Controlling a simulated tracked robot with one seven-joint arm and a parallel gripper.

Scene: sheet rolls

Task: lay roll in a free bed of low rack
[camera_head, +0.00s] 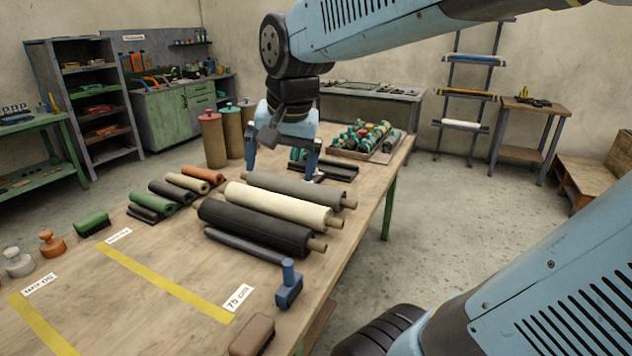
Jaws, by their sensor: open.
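My gripper (280,172) points down over the worktable, its two blue fingers wide apart with nothing visible between them. It is at the far side of three large rolls lying side by side. The grey roll (295,188) is nearest to it, then the cream roll (278,206), then the black roll (255,229). Wooden core ends show at their right. A dark bar (244,246) lies along the near side of the black roll. Dark low strips (334,170), possibly the low rack, show just right of my gripper. I cannot tell whether a bed is free.
Small green, black and orange rolls (203,174) lie left of the large ones. A tray (374,154) of teal-and-dark items stands at the table's far end. A blue-handled tool (289,284) and a brown block (252,335) are near the front edge. Yellow strips (165,283) mark open tabletop.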

